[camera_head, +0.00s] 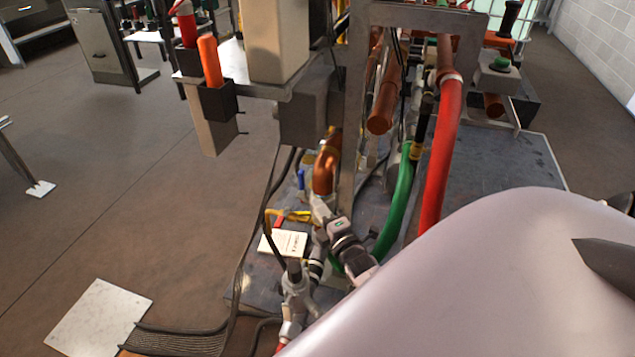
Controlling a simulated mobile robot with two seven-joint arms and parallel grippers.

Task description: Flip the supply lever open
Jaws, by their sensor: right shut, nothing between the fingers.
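Small valve handles cluster low on the pipework, left of centre: a yellow handle (299,215), a red handle (278,222) and a blue handle (301,180). I cannot tell which is the supply lever, or whether it stands open. My right gripper (319,208) appears to be the grey and black piece coming up from the lower right. Its tips are shut and empty, just right of the yellow handle and below a copper elbow. Whether they touch anything is unclear. My left gripper is out of view.
A grey metal frame (354,130) stands just behind the handles. A red hose (442,150) and a green hose (400,195) run to the right. A white card (284,243) lies below the handles. My pale arm hides the lower right. Open floor lies left.

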